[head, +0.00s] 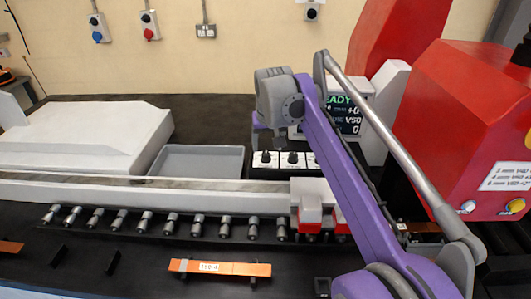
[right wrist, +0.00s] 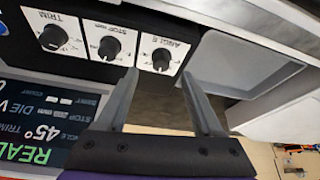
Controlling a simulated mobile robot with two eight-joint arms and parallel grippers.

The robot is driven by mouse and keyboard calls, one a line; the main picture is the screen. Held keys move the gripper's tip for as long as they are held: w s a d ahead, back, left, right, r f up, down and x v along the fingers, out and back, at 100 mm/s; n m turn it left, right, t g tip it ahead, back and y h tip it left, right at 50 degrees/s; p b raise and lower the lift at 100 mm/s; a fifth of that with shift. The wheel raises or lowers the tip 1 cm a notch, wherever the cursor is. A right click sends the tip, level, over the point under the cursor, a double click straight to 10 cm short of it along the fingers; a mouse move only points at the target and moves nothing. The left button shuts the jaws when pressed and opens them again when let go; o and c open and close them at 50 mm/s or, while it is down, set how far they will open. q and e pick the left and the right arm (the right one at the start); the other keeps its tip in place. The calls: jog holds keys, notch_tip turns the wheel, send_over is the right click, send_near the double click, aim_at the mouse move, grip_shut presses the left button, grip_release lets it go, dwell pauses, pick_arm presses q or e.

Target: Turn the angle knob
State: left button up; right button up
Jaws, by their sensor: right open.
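The angle knob is a small black dial on a white plate marked ANGLE. It shows in the right wrist view (right wrist: 162,60), where the text is upside down, and at the left end of the knob row in the head view (head: 265,157). My right gripper (right wrist: 160,76) is open, its two grey fingers spread to either side of the knob in the picture. I cannot tell whether they touch it. In the head view the right gripper (head: 268,138) is just above the knob. My left gripper is not in view.
The STOP knob (right wrist: 109,47) and TRIM knob (right wrist: 52,38) sit beside it. A display (right wrist: 45,125) reads 45° near the knobs. A grey tray (head: 200,160) lies left of the panel. A red machine (head: 465,120) stands right. An orange bar (head: 220,268) lies in front.

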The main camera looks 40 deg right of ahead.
aim_at(266, 153)
jog(key=shift+x, duration=2.25)
jog(key=shift+w, duration=0.1)
jog(key=shift+c, duration=0.3)
grip_shut()
